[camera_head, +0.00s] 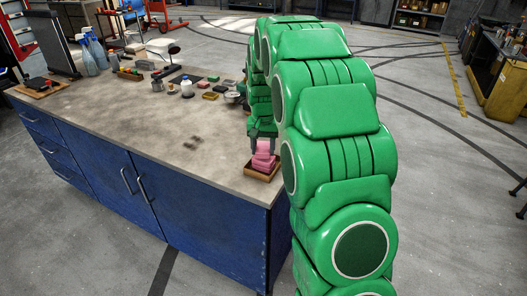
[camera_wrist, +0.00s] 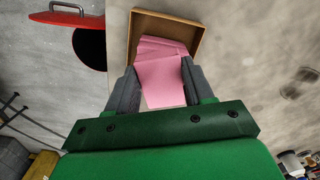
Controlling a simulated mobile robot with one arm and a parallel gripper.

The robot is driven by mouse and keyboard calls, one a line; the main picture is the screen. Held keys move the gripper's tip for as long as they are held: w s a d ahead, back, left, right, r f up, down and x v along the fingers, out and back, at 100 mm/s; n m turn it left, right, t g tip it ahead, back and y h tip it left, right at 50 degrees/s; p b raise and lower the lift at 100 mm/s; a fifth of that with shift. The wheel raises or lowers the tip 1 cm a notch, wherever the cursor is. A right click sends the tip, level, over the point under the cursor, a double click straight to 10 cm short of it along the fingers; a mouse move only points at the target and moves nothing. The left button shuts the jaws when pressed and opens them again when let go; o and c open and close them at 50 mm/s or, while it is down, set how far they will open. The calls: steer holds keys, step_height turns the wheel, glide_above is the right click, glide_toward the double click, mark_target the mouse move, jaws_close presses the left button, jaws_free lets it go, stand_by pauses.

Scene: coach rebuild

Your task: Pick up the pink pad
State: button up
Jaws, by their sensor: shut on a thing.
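The pink pad (camera_wrist: 163,80) is between the two fingers of my gripper (camera_wrist: 157,88) in the wrist view. My gripper is shut on it. In the head view the pink pad (camera_head: 264,148) shows just below my gripper (camera_head: 263,140), at the right front corner of the workbench. More pink (camera_wrist: 158,48) shows beyond the held pad, inside a shallow brown open box (camera_wrist: 187,31). The same box (camera_head: 262,175) sits under the gripper in the head view. I cannot tell whether the held pad touches the pink below it.
The workbench (camera_head: 200,150) has a blue base and a worn top. A white bottle (camera_head: 187,88), small coloured blocks (camera_head: 210,95) and a metal bowl (camera_head: 232,97) stand toward its back. Blue spray bottles (camera_head: 93,55) are at the far left.

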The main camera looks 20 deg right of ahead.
steer(key=s+a+r, duration=0.1)
steer(key=s+r, duration=1)
steer(key=s, duration=0.3)
steer(key=shift+a+r, duration=0.15)
steer(key=shift+a, duration=0.15)
steer(key=o, duration=0.5)
steer(key=shift+w, duration=0.1)
steer(key=c, duration=0.3)
steer(key=w+a+f, duration=0.1)
steer(key=w+a, duration=0.2)
steer(key=w, duration=0.7)
steer(key=w+a, duration=0.2)
steer(key=w, duration=0.8)
steer(key=shift+c, duration=0.2)
steer(key=w+a+f, duration=0.9)
steer(key=w+a, duration=0.2)
steer(key=w, duration=0.3)
steer(key=shift+w+a+f, duration=0.25)
steer(key=shift+w+a, duration=0.05)
steer(key=shift+a, duration=0.05)
